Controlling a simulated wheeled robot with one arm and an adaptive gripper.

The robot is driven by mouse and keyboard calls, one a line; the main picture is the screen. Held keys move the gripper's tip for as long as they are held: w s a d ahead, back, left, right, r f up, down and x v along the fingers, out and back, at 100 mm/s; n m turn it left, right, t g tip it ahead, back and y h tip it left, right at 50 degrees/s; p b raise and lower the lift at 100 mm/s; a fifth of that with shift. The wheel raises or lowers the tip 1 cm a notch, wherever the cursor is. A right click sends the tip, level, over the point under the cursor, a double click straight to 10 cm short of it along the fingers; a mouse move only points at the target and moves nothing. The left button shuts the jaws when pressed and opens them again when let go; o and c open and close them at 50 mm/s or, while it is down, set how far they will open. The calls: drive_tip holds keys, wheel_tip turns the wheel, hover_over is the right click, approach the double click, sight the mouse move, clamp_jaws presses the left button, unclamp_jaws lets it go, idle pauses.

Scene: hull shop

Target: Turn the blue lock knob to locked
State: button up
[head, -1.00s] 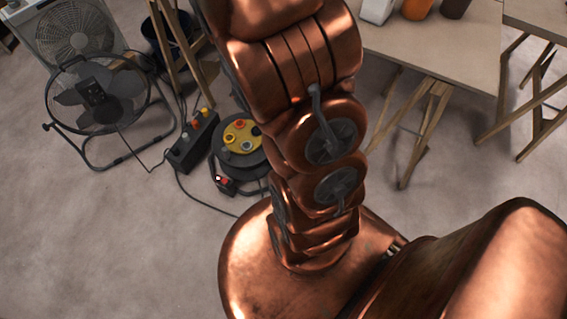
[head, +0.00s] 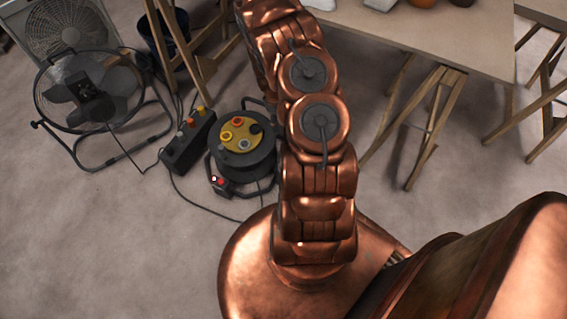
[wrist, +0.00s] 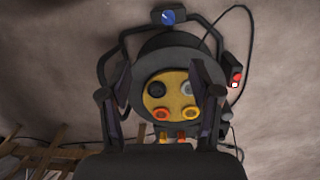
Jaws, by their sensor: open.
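The blue lock knob (wrist: 168,16) shows at the top of the wrist view, set on the dark frame of a cable reel (wrist: 144,52). It carries a small pale mark, too small to read. The reel has a yellow face with grey, black and orange-ringed sockets; it also stands on the floor in the head view (head: 217,160), where I cannot make out the knob. My gripper (wrist: 161,82) is open and empty in the wrist view. Its fingers appear either side of the yellow face, and the knob lies beyond the fingertips, apart from them. The head view does not show my gripper.
In the head view, a power strip (head: 188,142) and a floor fan (head: 88,100) stand left of the reel. A trestle table (head: 430,35) is at upper right. Cables cross the floor.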

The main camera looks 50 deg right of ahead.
drive_tip(key=shift+n+t+y, duration=0.5)
drive_tip(key=f+b, duration=0.1)
drive_tip(key=f, duration=0.5)
drive_tip(key=s+f+b, duration=0.1)
drive_tip(key=f, duration=0.5)
drive_tip(key=f+b, duration=0.1)
drive_tip(key=f, duration=0.6)
drive_tip(key=shift+s+d+f, duration=0.1)
drive_tip(key=shift+s, duration=0.1)
drive_tip(key=shift+f+b, duration=2.5)
drive_tip(key=shift+f, duration=1.75)
drive_tip(key=c, duration=1.1)
drive_tip(key=shift+c, duration=0.2)
